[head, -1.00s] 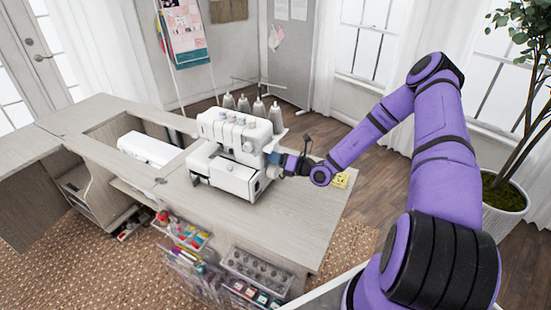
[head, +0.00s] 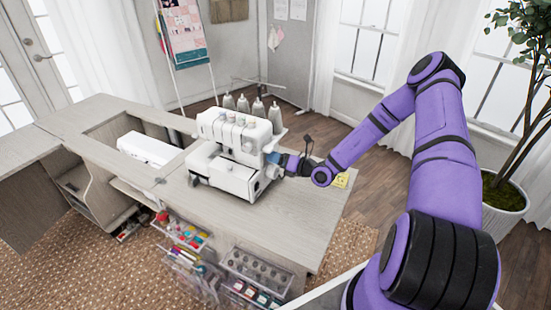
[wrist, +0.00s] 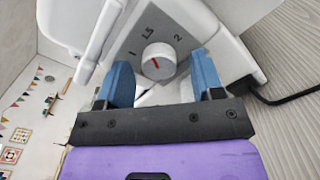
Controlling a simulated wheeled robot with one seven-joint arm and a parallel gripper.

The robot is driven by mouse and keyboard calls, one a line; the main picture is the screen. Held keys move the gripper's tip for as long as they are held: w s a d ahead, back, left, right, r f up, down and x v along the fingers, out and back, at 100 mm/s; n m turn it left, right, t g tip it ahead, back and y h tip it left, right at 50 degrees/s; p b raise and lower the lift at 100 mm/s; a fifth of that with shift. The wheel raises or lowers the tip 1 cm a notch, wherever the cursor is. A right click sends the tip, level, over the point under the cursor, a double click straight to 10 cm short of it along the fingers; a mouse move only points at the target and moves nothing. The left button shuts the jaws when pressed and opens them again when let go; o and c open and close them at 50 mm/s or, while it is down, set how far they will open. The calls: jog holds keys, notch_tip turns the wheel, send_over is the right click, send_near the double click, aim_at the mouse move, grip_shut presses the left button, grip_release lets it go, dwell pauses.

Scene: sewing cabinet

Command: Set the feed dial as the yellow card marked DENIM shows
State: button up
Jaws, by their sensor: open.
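The white sewing machine (head: 236,150) stands on the cabinet top. In the wrist view its grey panel (wrist: 178,17) carries a round white feed dial (wrist: 164,53) with a short red mark and the figures 1, 1.5 and 2 around it. Exactly which figure the mark points to is hard to tell. My gripper (wrist: 163,77) is open, its blue fingers to either side in front of the dial, with no contact visible. In the head view my gripper (head: 281,161) is at the machine's right end. A yellow card (head: 342,180) lies behind my wrist, partly hidden, its writing unreadable.
Thread cones (head: 259,108) stand behind the machine. A black cable (wrist: 290,97) runs from the machine's base. Clear organisers (head: 255,270) hang on the cabinet front. The cabinet top (head: 275,220) is bare in front of the machine.

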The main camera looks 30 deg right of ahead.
jog(key=v, duration=1)
jog(key=shift+s, duration=0.15)
jog(key=shift+d, duration=0.1)
jog(key=s+a+r+n+g, duration=0.5)
jog(key=a+r+n+g, duration=0.15)
jog(key=r+n, duration=0.5)
jog(key=s+a+r+n+g, duration=0.55)
jog(key=r+n+g, duration=0.25)
jog(key=r+n, duration=0.35)
jog(key=s+d+r+n+t+h, duration=0.1)
jog(key=s+r+n+t+h, duration=0.4)
jog(key=s+r+n+h, duration=0.5)
jog(key=s+r+n, duration=0.4)
jog(key=s+r, duration=0.3)
jog(key=s, duration=0.1)
jog(key=shift+s+r+h, duration=0.3)
jog(key=shift+s, duration=0.05)
